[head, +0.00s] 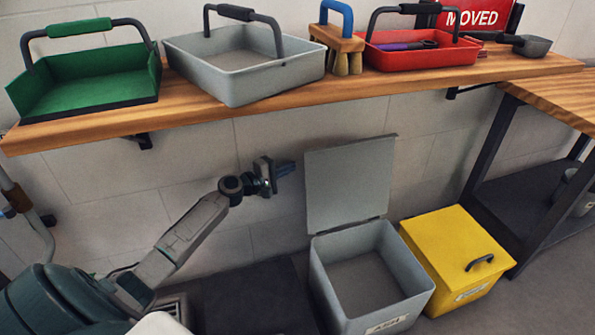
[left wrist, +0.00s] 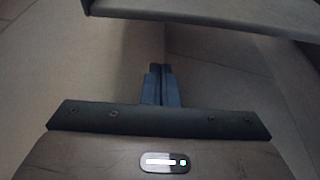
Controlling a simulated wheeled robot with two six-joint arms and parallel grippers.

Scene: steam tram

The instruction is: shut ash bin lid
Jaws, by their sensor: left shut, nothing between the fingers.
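The grey ash bin (head: 370,275) stands on the floor below the shelf, with a label on its front. Its lid (head: 350,185) stands upright at the back edge, so the bin is open and its inside shows empty. My left gripper (head: 286,169) is shut and empty, just left of the lid's upper part, apart from it in the picture. In the left wrist view the shut fingers (left wrist: 158,84) point at the pale wall. My right gripper is not in view.
A wooden shelf (head: 200,108) above holds a green tray (head: 90,75), a grey tray (head: 245,80), a brush (head: 338,42) and a red tray (head: 420,55). A yellow lidded bin (head: 455,245) stands close right of the ash bin. A workbench (head: 560,95) is at right.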

